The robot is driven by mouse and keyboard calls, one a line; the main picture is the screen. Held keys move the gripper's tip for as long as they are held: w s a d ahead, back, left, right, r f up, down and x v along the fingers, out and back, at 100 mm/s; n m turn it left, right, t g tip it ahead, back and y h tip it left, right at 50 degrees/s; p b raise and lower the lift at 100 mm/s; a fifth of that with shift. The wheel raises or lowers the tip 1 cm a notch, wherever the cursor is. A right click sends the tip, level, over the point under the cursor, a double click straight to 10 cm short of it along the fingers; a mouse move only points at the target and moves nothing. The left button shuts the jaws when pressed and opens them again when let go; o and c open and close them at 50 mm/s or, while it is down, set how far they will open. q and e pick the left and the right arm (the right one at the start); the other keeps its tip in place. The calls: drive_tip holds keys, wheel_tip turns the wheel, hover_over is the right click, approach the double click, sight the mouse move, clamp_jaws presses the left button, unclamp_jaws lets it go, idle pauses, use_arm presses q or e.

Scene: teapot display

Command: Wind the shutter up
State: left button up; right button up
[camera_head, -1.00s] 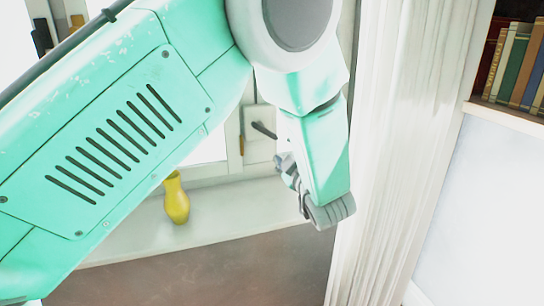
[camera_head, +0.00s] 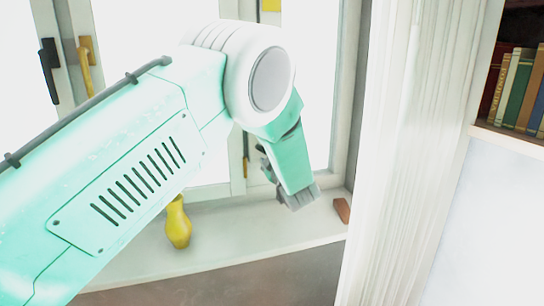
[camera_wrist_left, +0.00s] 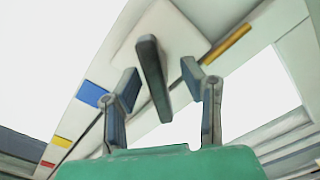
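The shutter winder shows in the left wrist view as a pale square plate (camera_wrist_left: 185,35) with a dark crank handle (camera_wrist_left: 153,78) standing out from it. My left gripper (camera_wrist_left: 160,75) is open, with one finger on each side of the handle. Gaps show between both fingers and the handle, and I cannot tell how deep the handle reaches between them. In the head view my left gripper (camera_head: 268,165) is at the window frame above the sill, partly hidden by my own wrist. My arm hides the winder there. My right gripper is in neither view.
A yellow vase (camera_head: 178,224) stands on the white windowsill (camera_head: 225,250), below my arm. A brown block (camera_head: 342,210) lies at the sill's right end. Black (camera_head: 48,70) and yellow (camera_head: 86,68) window handles are at upper left. Books (camera_head: 520,88) stand on a shelf at right.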

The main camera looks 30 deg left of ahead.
use_arm(q)
drive_tip(key=shift+a, duration=0.35)
drive_tip(key=shift+d, duration=0.3)
drive_tip(key=c, duration=0.6)
drive_tip(key=shift+w+d, duration=0.1)
drive_tip(key=shift+d, duration=0.2)
clamp_jaws()
drive_tip(key=shift+a+m, duration=0.15)
drive_tip(key=shift+m, duration=0.15)
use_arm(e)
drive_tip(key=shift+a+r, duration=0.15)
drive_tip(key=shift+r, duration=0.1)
use_arm(q)
drive_tip(key=m+p, duration=0.2)
drive_tip(key=m, duration=0.1)
drive_tip(key=shift+f+p, duration=0.1)
drive_tip(key=shift+p, duration=0.2)
drive_tip(key=shift+f+m+p, duration=0.1)
drive_tip(key=shift+m+p, duration=0.3)
drive_tip(key=shift+m, duration=0.7)
drive_tip(key=shift+s, duration=0.2)
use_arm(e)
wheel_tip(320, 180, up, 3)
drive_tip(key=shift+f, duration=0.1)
